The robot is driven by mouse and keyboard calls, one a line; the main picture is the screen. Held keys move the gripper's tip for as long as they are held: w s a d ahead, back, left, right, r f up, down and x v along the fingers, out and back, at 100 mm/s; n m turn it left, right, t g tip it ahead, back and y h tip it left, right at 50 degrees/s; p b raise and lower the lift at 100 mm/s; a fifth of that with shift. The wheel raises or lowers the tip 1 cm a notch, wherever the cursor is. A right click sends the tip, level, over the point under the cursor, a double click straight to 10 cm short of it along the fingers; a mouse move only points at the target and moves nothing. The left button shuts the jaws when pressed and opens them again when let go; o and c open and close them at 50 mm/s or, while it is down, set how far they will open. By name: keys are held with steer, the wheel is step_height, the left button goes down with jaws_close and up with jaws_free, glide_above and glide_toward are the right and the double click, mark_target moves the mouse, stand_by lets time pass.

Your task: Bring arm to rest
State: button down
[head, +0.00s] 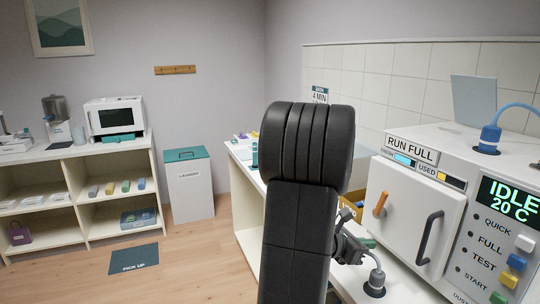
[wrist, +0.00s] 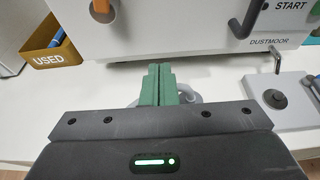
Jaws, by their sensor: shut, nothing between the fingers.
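My gripper (wrist: 159,72) shows in the wrist view as two green fingers pressed together, shut and empty. It is over the white counter (wrist: 105,90), in front of the white machine (wrist: 185,32). A grey rounded thing lies partly hidden behind the fingers. In the head view my dark arm stands raised in the middle and covers part of the counter and wall.
A yellow bin marked USED (wrist: 52,48) stands left of the fingers. A grey block with a dark knob (wrist: 280,102) is at the right. The machine has an orange handle (head: 380,204) and a dark door handle (head: 429,236). Open floor (head: 185,255) lies left of the counter.

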steer(key=v, duration=0.3)
steer(key=shift+s+a+r, duration=0.1)
steer(key=shift+a, duration=0.1)
steer(key=shift+r, duration=0.1)
